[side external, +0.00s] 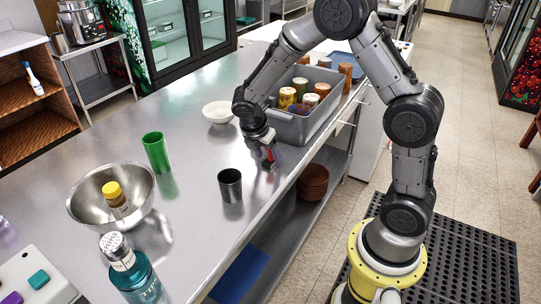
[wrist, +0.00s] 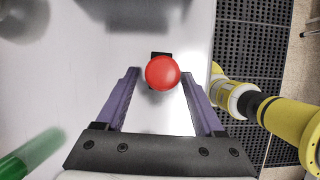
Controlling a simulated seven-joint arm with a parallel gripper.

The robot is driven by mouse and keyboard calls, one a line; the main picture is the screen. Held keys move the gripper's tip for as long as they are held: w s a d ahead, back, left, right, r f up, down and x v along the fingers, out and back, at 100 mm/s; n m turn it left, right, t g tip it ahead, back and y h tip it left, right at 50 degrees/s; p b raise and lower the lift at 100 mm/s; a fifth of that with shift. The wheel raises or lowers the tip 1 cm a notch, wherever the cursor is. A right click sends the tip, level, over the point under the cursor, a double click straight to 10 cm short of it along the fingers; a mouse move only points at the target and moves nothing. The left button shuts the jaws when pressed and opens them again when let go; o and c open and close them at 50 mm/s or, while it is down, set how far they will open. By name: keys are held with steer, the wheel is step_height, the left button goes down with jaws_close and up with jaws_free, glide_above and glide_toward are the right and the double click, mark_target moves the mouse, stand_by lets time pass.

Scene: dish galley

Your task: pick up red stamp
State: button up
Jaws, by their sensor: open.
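The red stamp (wrist: 162,72) shows in the wrist view as a round red knob with a black base partly visible behind it. It lies between the fingertips of my gripper (wrist: 159,78), with a gap to each finger. My gripper is open. In the side external view my gripper (side external: 266,160) is low over the steel counter (side external: 190,235), and a bit of red shows at its fingers. The stamp is mostly hidden there, and I cannot tell whether anything touches it.
A dark cup (side external: 230,186) stands left of my gripper, and a white bowl (side external: 218,112) is behind it. A grey bin (side external: 318,125) of cans is to the right. A green cup (side external: 156,152), a steel bowl (side external: 88,207) and a teal bottle (side external: 140,280) stand farther left.

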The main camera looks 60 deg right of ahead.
steer(key=shift+d+f, duration=0.2)
steer(key=shift+f, duration=0.3)
jaws_close()
steer(key=shift+r, duration=0.2)
